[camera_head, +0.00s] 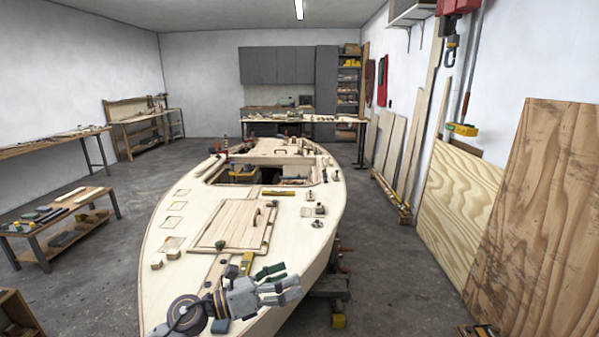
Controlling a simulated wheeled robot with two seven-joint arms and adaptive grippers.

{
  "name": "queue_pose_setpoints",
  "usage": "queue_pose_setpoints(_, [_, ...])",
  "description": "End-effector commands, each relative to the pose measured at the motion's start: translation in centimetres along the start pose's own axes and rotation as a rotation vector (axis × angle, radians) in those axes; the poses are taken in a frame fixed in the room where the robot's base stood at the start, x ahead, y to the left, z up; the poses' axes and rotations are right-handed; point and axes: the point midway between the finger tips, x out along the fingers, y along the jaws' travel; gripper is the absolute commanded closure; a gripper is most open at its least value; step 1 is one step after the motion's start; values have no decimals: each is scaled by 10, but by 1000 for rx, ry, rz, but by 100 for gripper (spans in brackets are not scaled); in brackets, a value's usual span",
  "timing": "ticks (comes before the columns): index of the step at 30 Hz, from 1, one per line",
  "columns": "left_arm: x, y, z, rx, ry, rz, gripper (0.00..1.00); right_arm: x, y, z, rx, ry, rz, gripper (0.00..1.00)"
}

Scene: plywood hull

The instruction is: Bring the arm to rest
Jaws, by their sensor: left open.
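My left gripper (290,285) is at the bottom middle of the head view, over the near part of the pale plywood hull's deck (168,222). Its fingers are spread apart and point right, with nothing visible held between them. A dark green piece (268,270) shows right beside the fingers; I cannot tell whether it touches them. My right gripper is not in view.
A raised hatch panel (232,228) lies beyond. Plywood sheets (540,220) lean at right. A low bench (60,220) stands left, with open floor between.

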Motion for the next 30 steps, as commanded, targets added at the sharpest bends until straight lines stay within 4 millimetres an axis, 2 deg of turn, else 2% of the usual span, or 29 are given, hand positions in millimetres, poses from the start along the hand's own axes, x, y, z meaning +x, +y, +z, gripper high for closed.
queue_pose_setpoints(8, [-12, 5, 42, -280, -293, 76, 17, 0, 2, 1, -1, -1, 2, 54])
queue_pose_setpoints(15, [-37, 23, 64, -536, -528, 157, 17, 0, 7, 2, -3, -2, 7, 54])
queue_pose_setpoints(23, [-76, 52, 68, -827, -765, 262, 17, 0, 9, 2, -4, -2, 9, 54])
queue_pose_setpoints(30, [-116, 79, 49, -1100, -969, 376, 17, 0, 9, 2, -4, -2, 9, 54])
